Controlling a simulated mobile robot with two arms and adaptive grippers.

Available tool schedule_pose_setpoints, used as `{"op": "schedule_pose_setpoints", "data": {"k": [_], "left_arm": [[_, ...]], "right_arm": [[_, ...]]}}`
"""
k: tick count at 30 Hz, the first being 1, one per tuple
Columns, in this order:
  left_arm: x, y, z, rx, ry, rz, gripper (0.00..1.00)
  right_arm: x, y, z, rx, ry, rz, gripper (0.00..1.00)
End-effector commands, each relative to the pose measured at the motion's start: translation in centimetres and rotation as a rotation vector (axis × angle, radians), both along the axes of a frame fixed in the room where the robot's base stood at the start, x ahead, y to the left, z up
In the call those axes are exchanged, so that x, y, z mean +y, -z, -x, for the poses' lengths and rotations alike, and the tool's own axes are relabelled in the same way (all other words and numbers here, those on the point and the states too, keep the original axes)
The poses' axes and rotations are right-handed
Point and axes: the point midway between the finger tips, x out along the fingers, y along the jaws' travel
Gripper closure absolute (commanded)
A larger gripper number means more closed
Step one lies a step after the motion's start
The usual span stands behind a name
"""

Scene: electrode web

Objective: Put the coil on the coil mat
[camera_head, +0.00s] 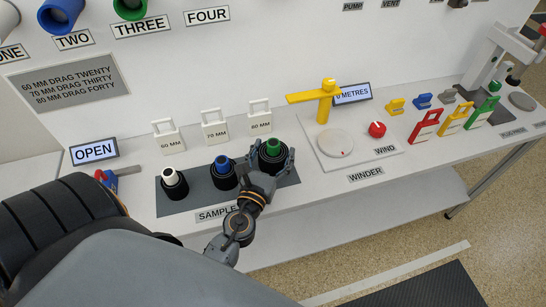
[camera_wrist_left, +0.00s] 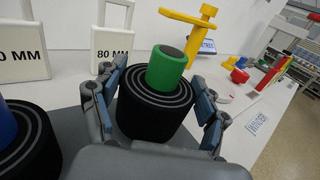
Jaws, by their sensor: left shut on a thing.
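Three black coils stand in a row on a dark grey mat (camera_head: 291,178) above a sign that reads SAMPLE, partly covered by my arm. The left one has a white core (camera_head: 170,174), the middle one a blue core (camera_head: 222,163), the right one a green core (camera_head: 273,147). My left gripper (camera_head: 271,164) is shut on the green-cored coil (camera_wrist_left: 152,105), one finger on each side in the left wrist view. The coil is upright; whether it touches the mat is hidden. No label in view says coil mat. My right gripper is not in view.
Tags marked 60, 70 and 80 MM (camera_head: 260,117) stand behind the coils. Right of them is the winder board with a yellow arm (camera_head: 326,100), a pale disc (camera_head: 335,142) and a red knob (camera_head: 377,129). Coloured blocks stand further right. A black floor mat (camera_head: 425,290) lies at lower right.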

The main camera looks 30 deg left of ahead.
Motion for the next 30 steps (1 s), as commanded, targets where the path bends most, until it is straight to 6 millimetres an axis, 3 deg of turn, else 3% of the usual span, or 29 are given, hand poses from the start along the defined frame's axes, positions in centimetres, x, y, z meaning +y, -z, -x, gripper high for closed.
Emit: {"op": "schedule_pose_setpoints", "data": {"k": [1,3,17,18,21,30], "left_arm": [[0.0,1.2,0.0,-0.001,0.003,-0.001,0.80],[0.0,1.7,0.0,-0.001,0.002,-0.001,0.80],[0.0,2.2,0.0,-0.002,0.001,-0.001,0.80],[0.0,2.3,0.1,0.001,0.001,0.000,0.25],[0.0,2.2,0.1,0.002,0.001,0.000,0.04],[0.0,2.2,0.1,0.001,0.001,0.001,0.04]], "right_arm": [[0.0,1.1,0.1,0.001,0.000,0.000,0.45],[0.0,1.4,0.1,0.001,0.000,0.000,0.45],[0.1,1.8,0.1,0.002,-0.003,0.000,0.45],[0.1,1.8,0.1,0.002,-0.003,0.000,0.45],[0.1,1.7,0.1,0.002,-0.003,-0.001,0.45],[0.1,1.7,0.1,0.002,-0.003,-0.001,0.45]]}}
